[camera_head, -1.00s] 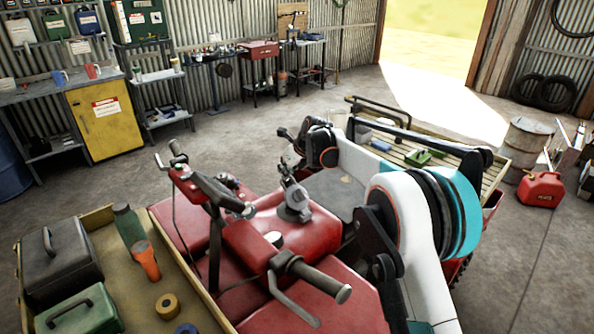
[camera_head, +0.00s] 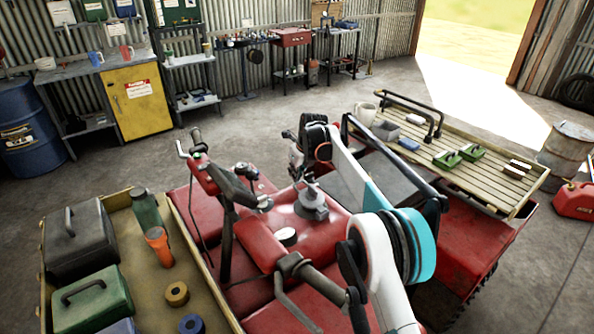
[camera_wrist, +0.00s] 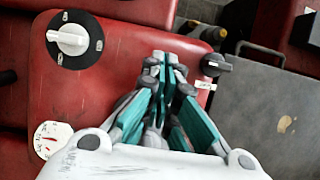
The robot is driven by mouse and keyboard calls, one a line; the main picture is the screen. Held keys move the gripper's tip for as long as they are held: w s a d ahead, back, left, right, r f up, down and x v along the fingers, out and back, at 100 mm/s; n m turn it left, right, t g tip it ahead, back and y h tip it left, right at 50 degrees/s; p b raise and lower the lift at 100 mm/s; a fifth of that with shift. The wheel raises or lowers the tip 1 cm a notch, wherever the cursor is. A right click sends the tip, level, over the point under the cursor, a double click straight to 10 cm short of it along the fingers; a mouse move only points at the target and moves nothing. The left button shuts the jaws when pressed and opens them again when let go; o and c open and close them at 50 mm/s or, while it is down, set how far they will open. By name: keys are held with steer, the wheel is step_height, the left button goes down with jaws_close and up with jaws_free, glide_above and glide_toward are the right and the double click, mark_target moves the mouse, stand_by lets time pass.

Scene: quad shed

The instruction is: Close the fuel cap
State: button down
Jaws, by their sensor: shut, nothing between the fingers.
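The fuel cap (camera_wrist: 69,39) shows in the wrist view as a pale grey knob with a raised bar on a black ring with small white marks. It sits on the red tank at upper left, and shows in the head view (camera_head: 312,208) as a grey cap on the tank. My gripper (camera_wrist: 165,62) has its teal and grey fingers together and empty. In the wrist view they lie to the right of the cap, apart from it in the picture; their height above the tank is unclear. In the head view my gripper is small and partly hidden by my arm.
A white gauge (camera_wrist: 52,139) lies near the cap. A small black knob (camera_wrist: 215,65) stands right of my fingers. The handlebar (camera_head: 318,280) and a wooden tray with a green box (camera_head: 92,302) are nearby. A slatted rack (camera_head: 480,185) extends right.

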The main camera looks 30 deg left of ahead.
steer(key=shift+f, duration=0.35)
steer(key=shift+r, duration=0.15)
stand_by(0.4)
